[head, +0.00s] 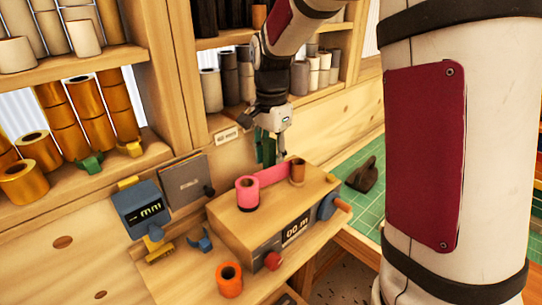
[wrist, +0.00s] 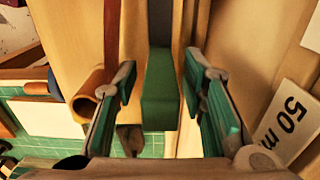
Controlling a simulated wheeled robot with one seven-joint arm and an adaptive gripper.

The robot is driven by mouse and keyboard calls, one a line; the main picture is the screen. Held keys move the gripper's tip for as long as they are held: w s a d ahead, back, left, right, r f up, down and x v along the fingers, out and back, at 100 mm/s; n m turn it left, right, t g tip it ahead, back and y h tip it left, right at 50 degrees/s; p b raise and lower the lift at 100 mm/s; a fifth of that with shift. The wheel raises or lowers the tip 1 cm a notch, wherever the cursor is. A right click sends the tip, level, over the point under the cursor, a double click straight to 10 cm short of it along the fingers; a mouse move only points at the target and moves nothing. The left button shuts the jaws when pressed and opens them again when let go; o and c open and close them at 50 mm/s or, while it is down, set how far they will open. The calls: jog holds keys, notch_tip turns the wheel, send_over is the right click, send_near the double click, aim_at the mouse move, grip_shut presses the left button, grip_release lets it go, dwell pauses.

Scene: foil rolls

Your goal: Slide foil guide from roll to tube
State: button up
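A pink foil roll (head: 247,193) stands at the left on top of the wooden winding box (head: 262,222). A pink foil strip (head: 273,174) stretches from it to a brown tube (head: 297,170) at the right. My gripper (head: 268,148) points down just behind the strip. In the wrist view, its two green-padded fingers (wrist: 160,80) stand apart on either side of a green block (wrist: 158,100), which looks like the foil guide's handle. A gap shows at the block's left side; the right finger is close to it. The guide's lower part is hidden.
The box has a display (head: 297,229), a red knob (head: 272,261) and a blue crank (head: 328,207). An orange roll (head: 229,279) and a blue mm gauge (head: 142,209) stand in front and left. Shelves of rolls rise behind. A 50 mm label (wrist: 285,122) is beside my gripper.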

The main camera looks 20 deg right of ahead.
notch_tip(320, 180, up, 12)
dwell(0.5)
dwell(0.4)
jog(key=s+a+f+n+t, duration=0.1)
jog(key=s+a+n+t, duration=0.1)
jog(key=s+n, duration=0.5)
jog(key=s+a+f+n+t, duration=0.1)
jog(key=s+a+n+t, duration=0.2)
jog(key=s+n, duration=0.4)
jog(key=shift+s, duration=4.55)
jog(key=shift+f, duration=0.1)
